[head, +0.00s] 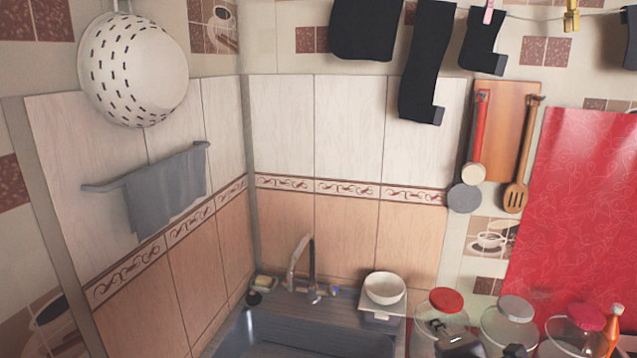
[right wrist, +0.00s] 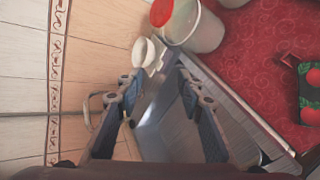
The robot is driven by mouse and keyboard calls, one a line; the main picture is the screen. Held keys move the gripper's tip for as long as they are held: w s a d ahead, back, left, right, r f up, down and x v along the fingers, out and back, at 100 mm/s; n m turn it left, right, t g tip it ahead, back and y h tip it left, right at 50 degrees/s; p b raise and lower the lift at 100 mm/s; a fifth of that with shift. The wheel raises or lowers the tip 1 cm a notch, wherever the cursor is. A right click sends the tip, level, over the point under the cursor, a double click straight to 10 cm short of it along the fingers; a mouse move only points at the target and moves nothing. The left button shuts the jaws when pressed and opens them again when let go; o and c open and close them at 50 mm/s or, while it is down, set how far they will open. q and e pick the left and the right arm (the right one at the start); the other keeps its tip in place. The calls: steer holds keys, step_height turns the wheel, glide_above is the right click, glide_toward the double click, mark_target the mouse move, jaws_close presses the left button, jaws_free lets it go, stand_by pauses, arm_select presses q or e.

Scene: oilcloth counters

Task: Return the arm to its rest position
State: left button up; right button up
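My right gripper (head: 484,349) shows only in part at the bottom edge of the head view, in front of the glass jars. In the right wrist view my right gripper (right wrist: 158,78) has its two fingers spread wide apart with nothing between them. Beyond the fingers lie the sink and its tap. My left gripper and left arm are not in the head view.
A dark sink (head: 275,335) with a tap (head: 300,262) fills the corner. A white bowl (head: 384,287) stands beside it. Lidded jars (head: 446,301) line the right. A towel (head: 165,190) hangs left. Red tomatoes (right wrist: 311,95) lie at the wrist view's right edge.

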steer(key=s+a+f+m+g+y, duration=0.1)
steer(key=s+f+m+g, duration=0.3)
steer(key=s+f+m, duration=0.8)
steer(key=s+a+f+m+g+y, duration=0.1)
steer(key=s+f+m+g, duration=0.4)
steer(key=s+f, duration=0.8)
steer(key=s+f+m+b, duration=0.1)
steer(key=s+f, duration=0.1)
steer(key=f, duration=1.1)
steer(key=s+f+b, duration=0.1)
steer(key=s+f, duration=0.2)
steer(key=f, duration=1)
steer(key=s+d+f+g+b, duration=0.1)
steer(key=s+d+f+b, duration=0.1)
steer(key=s+f, duration=1.5)
steer(key=shift+d+f+g+h, duration=0.3)
steer(key=shift+d+f, duration=0.25)
steer(key=shift+f, duration=0.3)
